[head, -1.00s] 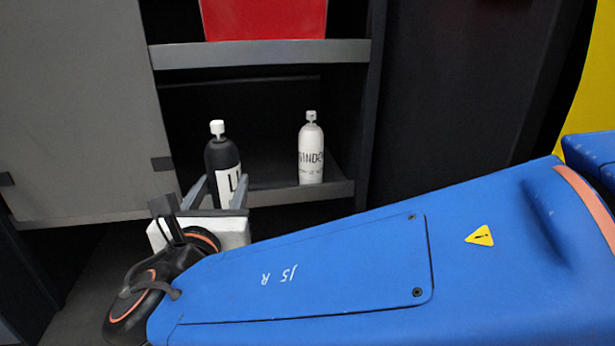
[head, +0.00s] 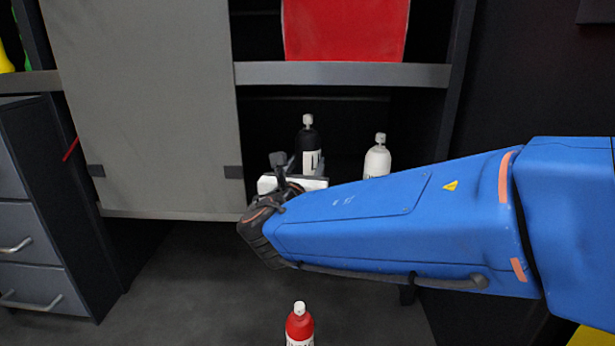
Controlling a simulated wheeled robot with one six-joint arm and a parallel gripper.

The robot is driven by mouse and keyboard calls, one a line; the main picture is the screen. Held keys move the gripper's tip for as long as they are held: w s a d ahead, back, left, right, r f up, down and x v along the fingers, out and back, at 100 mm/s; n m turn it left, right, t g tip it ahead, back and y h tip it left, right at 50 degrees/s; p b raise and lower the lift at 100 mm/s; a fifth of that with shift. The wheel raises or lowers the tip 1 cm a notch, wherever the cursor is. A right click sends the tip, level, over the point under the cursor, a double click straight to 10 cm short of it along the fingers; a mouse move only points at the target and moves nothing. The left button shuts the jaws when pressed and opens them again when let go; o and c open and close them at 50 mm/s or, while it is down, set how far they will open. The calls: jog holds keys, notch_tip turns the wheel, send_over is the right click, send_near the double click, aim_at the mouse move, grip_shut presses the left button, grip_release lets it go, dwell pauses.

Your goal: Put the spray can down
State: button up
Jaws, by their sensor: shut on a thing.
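My gripper (head: 307,168) is shut on a black spray can (head: 308,143) with a white cap and a white label. The can is upright at the lower shelf opening, left of a white spray can (head: 377,162). My gripper and forearm hide its base, so I cannot tell whether it touches the shelf. The white can's lower part is hidden by my arm.
A red bin (head: 345,30) stands on the upper shelf board (head: 340,74). A grey panel (head: 150,110) closes the left side. A drawer unit (head: 40,220) stands at the left. A red can (head: 300,326) with a white cap shows at the bottom edge.

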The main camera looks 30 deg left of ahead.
aim_at(307, 173)
jog(key=shift+w+a+r, duration=0.1)
jog(key=shift+w+a, duration=0.05)
jog(key=shift+w, duration=0.3)
jog(key=f, duration=0.3)
jog(key=shift+w+a, duration=0.15)
jog(key=shift+w, duration=0.2)
jog(key=shift+f, duration=0.25)
jog(key=shift+f, duration=0.1)
jog(key=o, duration=1.4)
jog(key=shift+f, duration=0.1)
jog(key=v, duration=1.2)
